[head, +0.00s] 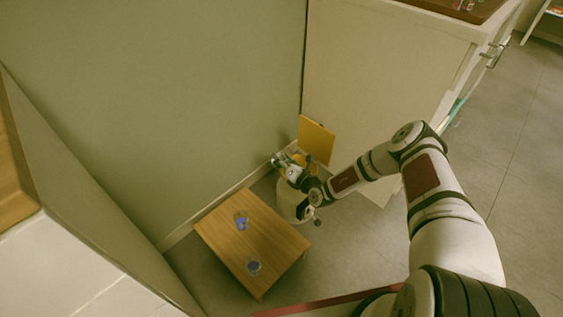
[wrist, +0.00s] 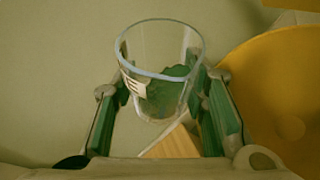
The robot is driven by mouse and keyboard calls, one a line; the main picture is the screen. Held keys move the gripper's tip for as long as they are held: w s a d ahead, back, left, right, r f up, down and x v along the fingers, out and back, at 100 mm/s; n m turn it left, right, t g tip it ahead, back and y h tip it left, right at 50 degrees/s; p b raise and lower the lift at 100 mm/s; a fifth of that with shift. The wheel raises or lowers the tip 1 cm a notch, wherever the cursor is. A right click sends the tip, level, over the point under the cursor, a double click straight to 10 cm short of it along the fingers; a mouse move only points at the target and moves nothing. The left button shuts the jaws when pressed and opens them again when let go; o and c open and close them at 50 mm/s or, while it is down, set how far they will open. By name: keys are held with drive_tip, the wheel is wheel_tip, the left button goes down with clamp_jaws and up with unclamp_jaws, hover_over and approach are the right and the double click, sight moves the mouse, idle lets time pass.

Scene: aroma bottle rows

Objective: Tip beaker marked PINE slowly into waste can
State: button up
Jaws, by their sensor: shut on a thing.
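A clear glass beaker (wrist: 150,60) with green contents (wrist: 165,97) is between the green-padded fingers of my gripper (wrist: 165,115), which is shut on it. A white label on its side shows part of a letter, like an E; the full word cannot be read. The green stuff lies in the lower part of the glass. In the head view my gripper (head: 282,162) is at the waste can (head: 290,203), a pale can with a raised yellow lid (head: 316,139). The wrist view shows a round yellow surface of the can (wrist: 285,85) right of the beaker, apart from it.
A low wooden table (head: 222,232) stands in front-left of the can. On it are a small bluish glass item (head: 241,221) and a second round one (head: 253,267). A green wall is behind and a white cabinet (head: 370,70) to the right. Grey floor is free at right.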

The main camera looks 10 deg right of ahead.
drive_tip(key=shift+f+m+t+y+b, duration=0.35)
drive_tip(key=shift+m+b, duration=0.45)
drive_tip(key=shift+b, duration=1)
drive_tip(key=shift+r+m+y+b, duration=0.3)
drive_tip(key=shift+m+b, duration=0.4)
drive_tip(key=shift+b, duration=0.4)
drive_tip(key=shift+d+f+m+t+b, duration=0.2)
drive_tip(key=shift+m+t+b, duration=0.5)
drive_tip(key=shift+b, duration=0.55)
drive_tip(key=shift+d+r+m+y+b, duration=0.15)
drive_tip(key=shift+d+m+y+b, duration=0.1)
drive_tip(key=shift+d+m+b, duration=0.4)
drive_tip(key=shift+a, duration=0.15)
drive_tip(key=shift+r+m, duration=0.15)
drive_tip(key=shift+m, duration=0.4)
drive_tip(key=shift+r+m+t+b, duration=0.2)
drive_tip(key=shift+m+t+b, duration=0.1)
drive_tip(key=shift+t, duration=0.05)
drive_tip(key=shift+d+r+m+t+b, duration=0.25)
drive_tip(key=shift+d+m+t+b, duration=0.1)
drive_tip(key=shift+m, duration=0.35)
